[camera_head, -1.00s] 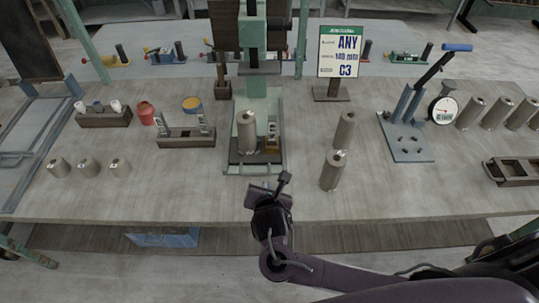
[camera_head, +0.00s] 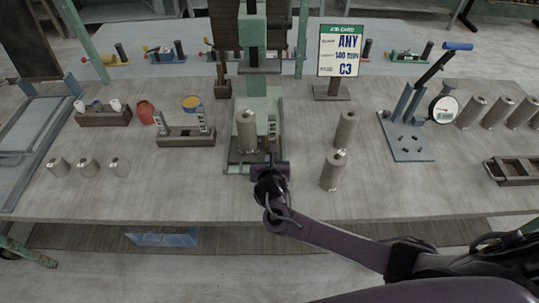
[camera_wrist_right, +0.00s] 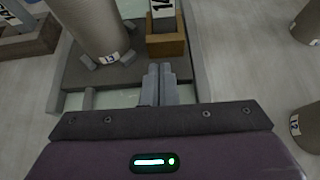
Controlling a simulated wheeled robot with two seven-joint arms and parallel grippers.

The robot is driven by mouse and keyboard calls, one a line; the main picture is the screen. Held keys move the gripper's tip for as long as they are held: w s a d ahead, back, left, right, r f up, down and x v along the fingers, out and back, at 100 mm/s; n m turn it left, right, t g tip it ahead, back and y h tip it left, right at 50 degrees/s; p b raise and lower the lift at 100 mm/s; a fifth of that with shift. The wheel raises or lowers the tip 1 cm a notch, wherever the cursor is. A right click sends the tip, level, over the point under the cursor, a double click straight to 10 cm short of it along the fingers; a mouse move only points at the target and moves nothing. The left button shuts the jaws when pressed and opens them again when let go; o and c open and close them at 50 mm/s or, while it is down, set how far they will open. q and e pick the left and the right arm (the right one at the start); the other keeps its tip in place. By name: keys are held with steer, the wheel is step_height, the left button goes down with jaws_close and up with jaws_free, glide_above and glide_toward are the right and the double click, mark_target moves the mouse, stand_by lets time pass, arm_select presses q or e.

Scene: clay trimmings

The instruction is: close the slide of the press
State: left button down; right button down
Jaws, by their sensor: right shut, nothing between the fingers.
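The press (camera_head: 262,100) is a green frame standing at the middle of the table. Its slide (camera_head: 240,158), a dark plate between pale rails, sticks out toward me; it also shows in the right wrist view (camera_wrist_right: 100,78). A clay-grey cylinder (camera_head: 246,132) stands upright on the slide. Beside it is a wooden block (camera_wrist_right: 166,46) holding a white number tag. My right gripper (camera_head: 271,152) is shut and empty at the slide's front right. In the right wrist view its fingertips (camera_wrist_right: 160,70) are over the plate, just in front of the block; contact is unclear. My left gripper is out of view.
Two grey cylinders (camera_head: 333,170) (camera_head: 345,130) stand to the right of the slide. A dark tag rack (camera_head: 186,138) and several short cylinders (camera_head: 88,167) are to the left. A blue lever stand (camera_head: 408,140) is further right. Bare table lies between them.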

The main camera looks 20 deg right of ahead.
steer(key=shift+w+d, duration=0.25)
steer(key=shift+w, duration=0.65)
